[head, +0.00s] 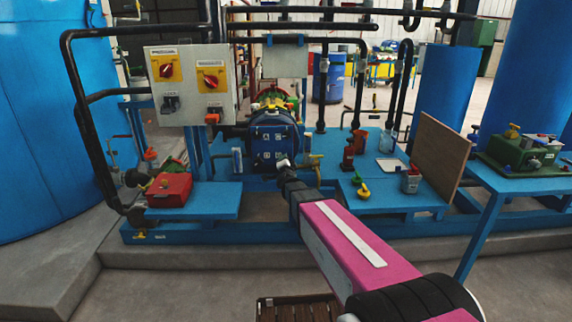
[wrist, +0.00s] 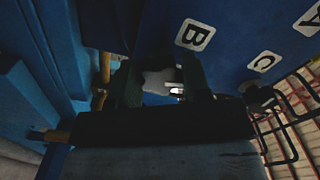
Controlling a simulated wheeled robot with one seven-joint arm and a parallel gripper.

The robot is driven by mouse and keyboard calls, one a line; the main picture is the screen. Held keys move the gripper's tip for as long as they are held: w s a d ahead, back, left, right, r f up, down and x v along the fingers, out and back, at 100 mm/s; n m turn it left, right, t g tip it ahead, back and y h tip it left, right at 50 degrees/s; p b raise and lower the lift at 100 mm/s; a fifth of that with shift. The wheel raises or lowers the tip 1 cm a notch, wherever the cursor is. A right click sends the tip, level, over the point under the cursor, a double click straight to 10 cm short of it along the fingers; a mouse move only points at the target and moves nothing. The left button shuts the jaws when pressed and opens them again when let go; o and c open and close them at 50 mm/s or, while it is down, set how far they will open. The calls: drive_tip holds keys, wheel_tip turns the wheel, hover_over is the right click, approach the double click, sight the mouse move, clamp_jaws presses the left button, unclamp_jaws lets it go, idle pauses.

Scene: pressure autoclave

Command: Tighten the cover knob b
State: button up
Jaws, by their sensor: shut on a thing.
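The blue autoclave cover (head: 274,143) with white letter labels faces me in the middle of the head view. In the wrist view, cover knob b (wrist: 158,80), a light grey knob, sits below the label B (wrist: 195,34) on the dark blue cover. My gripper (wrist: 160,86) has one dark finger on each side of this knob and is shut on it. In the head view my gripper (head: 284,166) reaches the lower part of the cover. The knob's far side and stem are mostly hidden by the fingers.
Another dark knob (wrist: 258,96) is near label C (wrist: 263,61), right of my gripper. A red box (head: 169,190) stands on the left shelf. A brown board (head: 440,155) leans at the right. A control panel (head: 191,84) hangs upper left.

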drive_tip(key=shift+m, duration=1.1)
drive_tip(key=o, duration=0.9)
drive_tip(key=s, duration=1.1)
drive_tip(key=shift+a, duration=0.2)
